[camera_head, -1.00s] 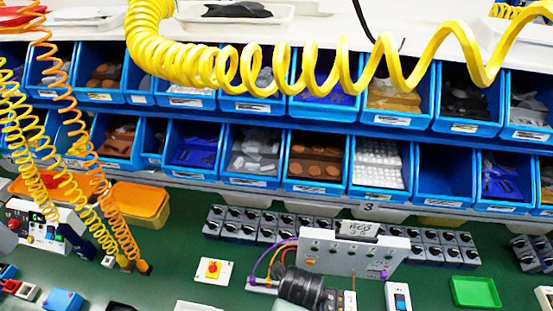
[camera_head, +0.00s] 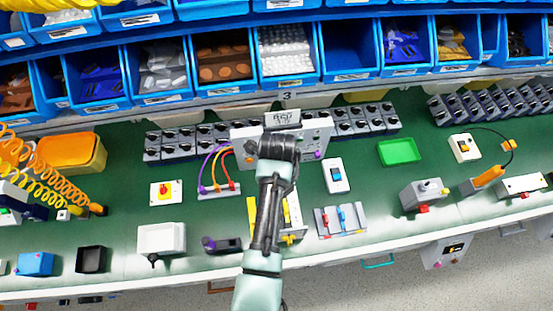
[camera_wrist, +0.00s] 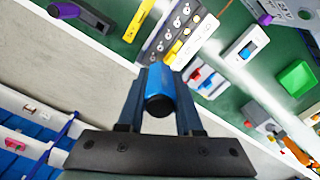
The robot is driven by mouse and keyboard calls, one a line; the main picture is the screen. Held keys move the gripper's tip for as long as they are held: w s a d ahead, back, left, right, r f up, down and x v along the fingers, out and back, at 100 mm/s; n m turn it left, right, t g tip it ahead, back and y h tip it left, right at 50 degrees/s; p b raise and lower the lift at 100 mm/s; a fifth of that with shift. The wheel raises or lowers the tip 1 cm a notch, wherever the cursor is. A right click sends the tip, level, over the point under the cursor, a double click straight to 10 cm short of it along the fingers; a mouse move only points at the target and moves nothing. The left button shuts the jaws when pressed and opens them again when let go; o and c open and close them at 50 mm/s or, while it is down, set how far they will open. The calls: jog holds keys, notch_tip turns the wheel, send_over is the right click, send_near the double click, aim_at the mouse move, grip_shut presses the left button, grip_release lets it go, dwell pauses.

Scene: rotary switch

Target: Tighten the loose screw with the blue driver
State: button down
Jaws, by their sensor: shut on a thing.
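In the wrist view my gripper (camera_wrist: 161,78) is shut on the blue driver (camera_wrist: 158,80). The driver's round black end faces the camera; its tip is hidden. Beyond it is a grey block with several round screw heads (camera_wrist: 176,32), with yellow strips along its sides. The driver and gripper appear just on the near side of this block; I cannot tell whether the tip touches anything. Which screw is loose cannot be told. In the head view the yellow-edged block (camera_head: 293,212) is partly covered by my arm, and my gripper cannot be made out.
A grey base with red and blue levers (camera_head: 340,220) stands right of the block. A dark holder with a purple-ended tool (camera_head: 222,244) is to the left. A grey control panel (camera_head: 318,137) stands behind. The green mat (camera_head: 380,200) has bare patches farther right.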

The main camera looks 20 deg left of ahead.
notch_tip(320, 180, down, 5)
jog(key=b, duration=0.3)
jog(key=n, duration=0.3)
jog(key=n+p, duration=0.1)
jog(key=n, duration=0.4)
jog(key=n+p, duration=0.1)
jog(key=n, duration=0.7)
jog(key=shift+p, duration=0.35)
jog(key=n, duration=0.3)
jog(key=shift+p, duration=0.3)
jog(key=n, duration=0.4)
jog(key=shift+n, duration=0.4)
jog(key=n+p, duration=0.1)
jog(key=n, duration=0.3)
jog(key=shift+n, duration=0.3)
jog(key=n, duration=0.3)
jog(key=shift+n, duration=0.4)
